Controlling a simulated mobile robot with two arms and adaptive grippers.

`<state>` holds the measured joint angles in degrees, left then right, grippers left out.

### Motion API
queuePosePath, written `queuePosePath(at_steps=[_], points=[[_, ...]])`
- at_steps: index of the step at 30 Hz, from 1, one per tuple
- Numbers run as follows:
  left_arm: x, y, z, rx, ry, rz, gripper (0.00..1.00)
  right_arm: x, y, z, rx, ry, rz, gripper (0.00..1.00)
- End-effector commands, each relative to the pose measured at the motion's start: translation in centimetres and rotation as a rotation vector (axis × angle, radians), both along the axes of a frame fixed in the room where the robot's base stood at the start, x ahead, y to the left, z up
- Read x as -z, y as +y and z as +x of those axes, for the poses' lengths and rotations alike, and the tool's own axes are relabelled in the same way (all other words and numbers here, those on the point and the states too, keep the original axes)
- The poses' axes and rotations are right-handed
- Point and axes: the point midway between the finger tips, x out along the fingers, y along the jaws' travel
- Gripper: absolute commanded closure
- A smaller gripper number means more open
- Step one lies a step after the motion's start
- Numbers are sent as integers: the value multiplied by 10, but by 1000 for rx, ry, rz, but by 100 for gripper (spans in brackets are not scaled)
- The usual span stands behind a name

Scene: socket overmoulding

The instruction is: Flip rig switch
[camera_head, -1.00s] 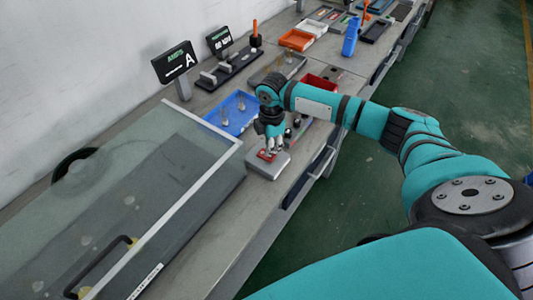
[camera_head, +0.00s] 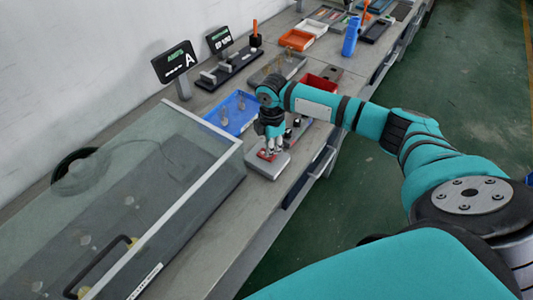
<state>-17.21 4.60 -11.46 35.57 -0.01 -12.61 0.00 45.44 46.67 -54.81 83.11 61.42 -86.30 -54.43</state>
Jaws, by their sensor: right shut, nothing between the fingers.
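The rig switch (camera_head: 266,156) is a small red rocker on a grey box (camera_head: 267,168) on the bench, at the right end of the glass-covered rig (camera_head: 150,185). My right gripper (camera_head: 270,151) points down at the switch with its fingertips at or just above the red part. It is shut with nothing between its fingers, and it partly hides the switch. I cannot tell whether the tips touch it. My left gripper is not in view.
A blue tray (camera_head: 243,103) with upright pegs lies behind the gripper. A display marked A (camera_head: 174,62) and a second display (camera_head: 219,40) stand along the wall. A red bin (camera_head: 318,82) and orange tray (camera_head: 297,40) lie farther back. The green floor at right is clear.

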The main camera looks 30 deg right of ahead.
Motion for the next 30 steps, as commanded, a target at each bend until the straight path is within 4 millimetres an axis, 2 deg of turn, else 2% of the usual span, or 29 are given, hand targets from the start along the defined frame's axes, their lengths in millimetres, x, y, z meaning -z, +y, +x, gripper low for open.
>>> queuePosePath(at_steps=[30], points=[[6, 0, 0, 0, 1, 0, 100, 16, 0, 0, 0, 1, 0, 100]])
